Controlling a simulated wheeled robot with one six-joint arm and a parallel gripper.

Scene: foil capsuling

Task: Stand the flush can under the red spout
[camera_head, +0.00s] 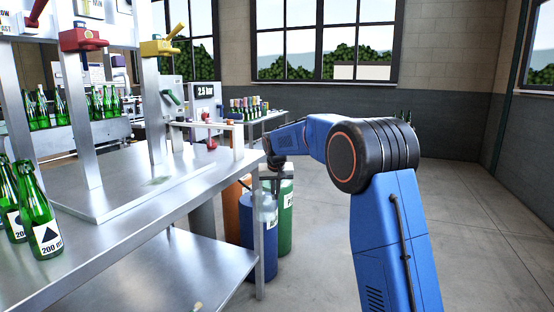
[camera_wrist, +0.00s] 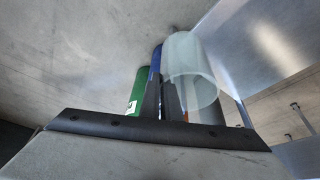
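The flush can (camera_head: 267,208) is a pale, translucent cylinder beside the right end of the steel bench, in front of a blue gas cylinder. My gripper (camera_head: 270,182) is above it, with its fingers around its upper part. In the wrist view the can (camera_wrist: 193,60) lies between the dark fingers, its round open end towards the camera; the finger contact is partly hidden. The red spout (camera_head: 83,40) is at the upper left, on a metal post over the bench, far left of my gripper. The space under it is bare bench top.
A yellow spout (camera_head: 160,47) is right of the red one. Green bottles (camera_head: 40,225) stand at the bench's left front. The steel bench (camera_head: 150,205) has an edge close to the can. Green (camera_head: 286,220) and blue (camera_head: 246,240) gas cylinders stand beside it. Floor at the right is clear.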

